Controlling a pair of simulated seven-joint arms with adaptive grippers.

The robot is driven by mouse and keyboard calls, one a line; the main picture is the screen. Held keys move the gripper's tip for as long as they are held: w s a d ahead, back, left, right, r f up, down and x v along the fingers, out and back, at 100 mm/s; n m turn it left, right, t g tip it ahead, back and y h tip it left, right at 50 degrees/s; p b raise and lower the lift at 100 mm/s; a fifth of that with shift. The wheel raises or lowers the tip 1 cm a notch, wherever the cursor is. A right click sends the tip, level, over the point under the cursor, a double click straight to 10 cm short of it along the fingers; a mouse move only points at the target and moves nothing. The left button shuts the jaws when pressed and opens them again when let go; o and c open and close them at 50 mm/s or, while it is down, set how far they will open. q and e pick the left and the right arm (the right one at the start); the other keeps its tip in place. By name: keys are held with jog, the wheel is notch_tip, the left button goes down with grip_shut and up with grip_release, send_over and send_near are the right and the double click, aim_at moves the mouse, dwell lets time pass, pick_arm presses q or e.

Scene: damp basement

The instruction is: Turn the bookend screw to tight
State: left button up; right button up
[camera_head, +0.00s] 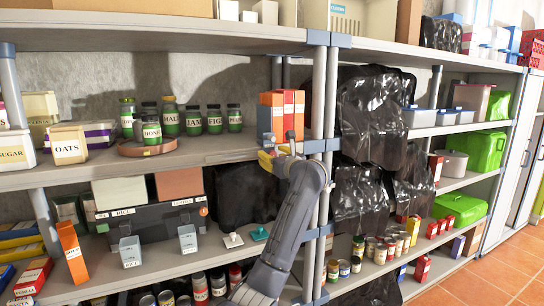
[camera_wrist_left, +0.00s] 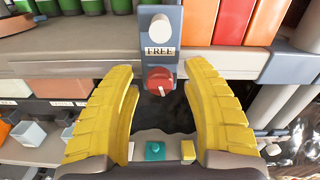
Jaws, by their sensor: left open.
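The bookend (camera_wrist_left: 176,40) is a grey upright plate on the shelf edge in the left wrist view. It has a pale round knob (camera_wrist_left: 159,25) at the top, a label reading FREE (camera_wrist_left: 160,52), and a red screw knob (camera_wrist_left: 159,80) with a white mark below. My left gripper (camera_wrist_left: 160,88) is open, its yellow fingers spread on either side of the red screw, apart from it. In the head view my left gripper (camera_head: 279,152) is at the shelf edge below the orange and red boxes (camera_head: 281,111) and hides much of the bookend.
Green jars (camera_head: 193,121) stand left of the bookend on the same shelf. A metal shelf post (camera_head: 319,95) and black plastic sheeting (camera_head: 370,115) are close on the right. A lower shelf holds grey containers (camera_head: 187,238) and small boxes.

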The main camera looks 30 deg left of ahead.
pick_arm(q)
jog(key=shift+w+a, duration=0.15)
jog(key=shift+a, duration=0.1)
jog(key=shift+c, duration=0.5)
